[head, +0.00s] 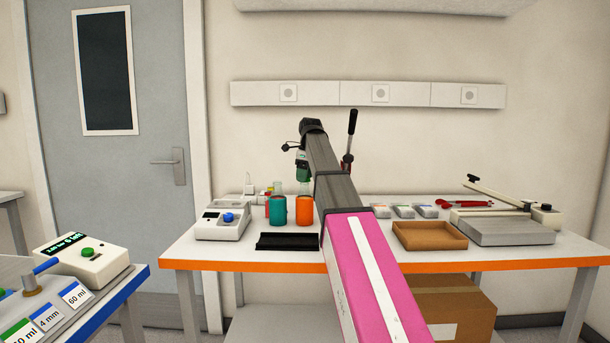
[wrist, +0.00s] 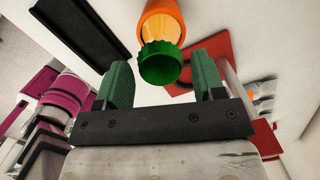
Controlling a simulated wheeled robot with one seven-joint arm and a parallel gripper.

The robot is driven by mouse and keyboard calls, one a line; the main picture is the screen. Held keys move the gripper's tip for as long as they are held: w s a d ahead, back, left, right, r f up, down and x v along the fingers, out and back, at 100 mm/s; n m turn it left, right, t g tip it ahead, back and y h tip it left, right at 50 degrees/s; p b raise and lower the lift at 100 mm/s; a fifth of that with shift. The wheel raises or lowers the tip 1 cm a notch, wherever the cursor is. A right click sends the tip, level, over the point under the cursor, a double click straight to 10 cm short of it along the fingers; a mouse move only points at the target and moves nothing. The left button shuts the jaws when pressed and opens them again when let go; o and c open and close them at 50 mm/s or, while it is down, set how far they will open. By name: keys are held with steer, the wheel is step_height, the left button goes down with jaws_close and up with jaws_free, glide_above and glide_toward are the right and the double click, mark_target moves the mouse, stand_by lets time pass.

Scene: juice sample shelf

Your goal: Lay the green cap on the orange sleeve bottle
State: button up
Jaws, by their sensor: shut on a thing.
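My gripper (wrist: 163,72) is shut on the green cap (wrist: 161,62), which sits between its green fingertips. In the wrist view the orange sleeve bottle (wrist: 162,12) lies directly behind the cap, with its amber neck showing. The cap overlaps the bottle's mouth in this view; I cannot tell whether it touches or is seated. In the head view the orange sleeve bottle (head: 305,211) stands upright on the bench, with my gripper (head: 303,178) above it. The cap cannot be clearly told from the green fingers there.
A teal sleeve bottle (head: 278,210) stands just left of the orange one. A black tray (head: 287,241) lies in front. My arm hides part of the bench.

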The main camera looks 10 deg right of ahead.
steer(key=shift+f, duration=0.6)
stand_by(0.3)
steer(key=o, duration=1)
steer(key=shift+r, duration=0.1)
